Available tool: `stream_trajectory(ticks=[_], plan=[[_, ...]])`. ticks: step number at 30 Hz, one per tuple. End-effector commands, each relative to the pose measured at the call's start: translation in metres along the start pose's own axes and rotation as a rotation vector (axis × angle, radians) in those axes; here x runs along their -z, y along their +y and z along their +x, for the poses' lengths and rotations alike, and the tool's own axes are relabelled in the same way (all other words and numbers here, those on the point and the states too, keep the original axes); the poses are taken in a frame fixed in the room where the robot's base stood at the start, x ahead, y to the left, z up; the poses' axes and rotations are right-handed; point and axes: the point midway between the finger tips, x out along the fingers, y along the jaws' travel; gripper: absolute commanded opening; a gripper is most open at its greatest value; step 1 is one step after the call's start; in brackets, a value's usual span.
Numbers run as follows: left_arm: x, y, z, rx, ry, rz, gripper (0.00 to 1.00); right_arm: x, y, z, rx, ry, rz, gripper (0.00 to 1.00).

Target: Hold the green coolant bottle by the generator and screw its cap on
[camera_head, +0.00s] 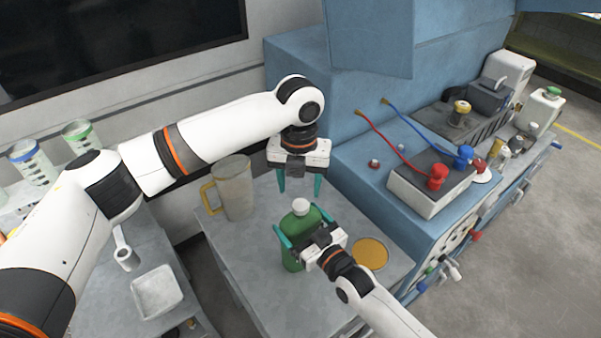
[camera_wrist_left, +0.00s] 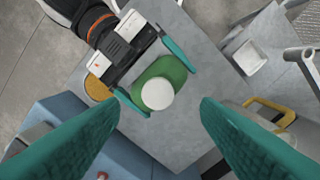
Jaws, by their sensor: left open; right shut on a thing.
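The green coolant bottle (camera_head: 293,256) stands upright on the grey table beside the blue generator (camera_head: 408,190). A white cap (camera_head: 300,206) sits on its top; I cannot tell how tightly it is seated. My right gripper (camera_head: 298,240) is shut around the bottle's body from the right. My left gripper (camera_head: 300,184) is open and empty, pointing down, above and behind the bottle in the head view. In the left wrist view, the white cap (camera_wrist_left: 157,93) and green bottle (camera_wrist_left: 172,69) show beyond and between the open teal fingers (camera_wrist_left: 150,128).
A clear jug with a yellow handle (camera_head: 234,188) stands left of the bottle. A round orange-yellow disc (camera_head: 370,253) lies to its right. A battery-like box with red and blue clamps (camera_head: 430,180) rests on the generator. A white tray (camera_head: 157,291) lies on the lower left surface.

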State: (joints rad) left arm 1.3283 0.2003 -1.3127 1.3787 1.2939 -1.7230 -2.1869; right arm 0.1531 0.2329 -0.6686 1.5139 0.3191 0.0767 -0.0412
Motion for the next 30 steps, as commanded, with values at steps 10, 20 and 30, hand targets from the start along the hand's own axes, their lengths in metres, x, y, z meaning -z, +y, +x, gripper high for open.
stream_trajectory(ticks=[10, 20, 30], plan=[[0.001, 0.001, -0.006, 0.000, -0.001, -0.712, 0.57, 0.001, 0.000, 0.000, 0.000, 0.002, -0.001, 0.31], [0.001, 0.001, -0.013, 0.001, 0.000, -1.393, 0.57, 0.001, 0.000, 0.000, 0.000, 0.002, 0.000, 0.31], [0.002, 0.002, -0.019, 0.001, 0.001, -2.095, 0.57, 0.001, 0.000, 0.000, 0.000, 0.002, 0.000, 0.31]])
